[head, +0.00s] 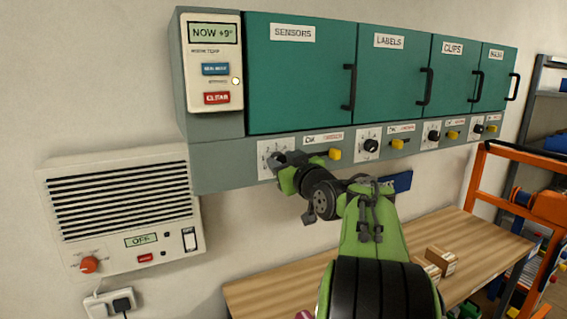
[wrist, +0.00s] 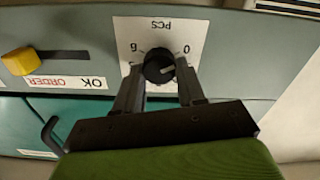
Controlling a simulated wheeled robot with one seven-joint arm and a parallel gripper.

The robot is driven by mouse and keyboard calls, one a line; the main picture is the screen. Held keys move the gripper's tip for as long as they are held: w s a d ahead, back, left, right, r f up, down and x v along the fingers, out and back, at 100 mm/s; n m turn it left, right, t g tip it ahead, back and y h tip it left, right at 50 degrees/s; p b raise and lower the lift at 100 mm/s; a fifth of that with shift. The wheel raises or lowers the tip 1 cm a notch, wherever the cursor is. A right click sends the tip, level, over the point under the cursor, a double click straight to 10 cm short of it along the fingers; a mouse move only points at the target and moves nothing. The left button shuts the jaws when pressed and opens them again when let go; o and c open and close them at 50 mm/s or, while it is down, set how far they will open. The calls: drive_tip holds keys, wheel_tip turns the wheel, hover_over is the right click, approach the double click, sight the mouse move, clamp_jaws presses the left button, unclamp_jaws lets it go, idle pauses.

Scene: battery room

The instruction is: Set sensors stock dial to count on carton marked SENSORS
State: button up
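The sensors stock dial is a black knob (wrist: 158,68) on a white plate headed PCS, under the SENSORS cabinet door (head: 300,75). The wrist view shows it upside down, with 0 and 6 readable and other numbers covered by my fingers. The knob's white mark points right in that view, just below the 0. My gripper (wrist: 159,68) has one finger on each side of the knob and looks closed on it. In the head view my gripper (head: 277,160) hides most of the dial. Small cartons (head: 441,261) lie on the bench; I cannot read their markings.
A yellow slider (head: 335,153) by an OK/ORDER label is right of the dial. Further dials (head: 371,146) and sliders follow along the strip. A wall heater (head: 122,210) reading OFF is at left. The wooden bench (head: 480,245) and an orange rack (head: 483,180) are at right.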

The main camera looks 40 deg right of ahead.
drive_tip(key=c, duration=0.5)
drive_tip(key=shift+o, duration=0.2)
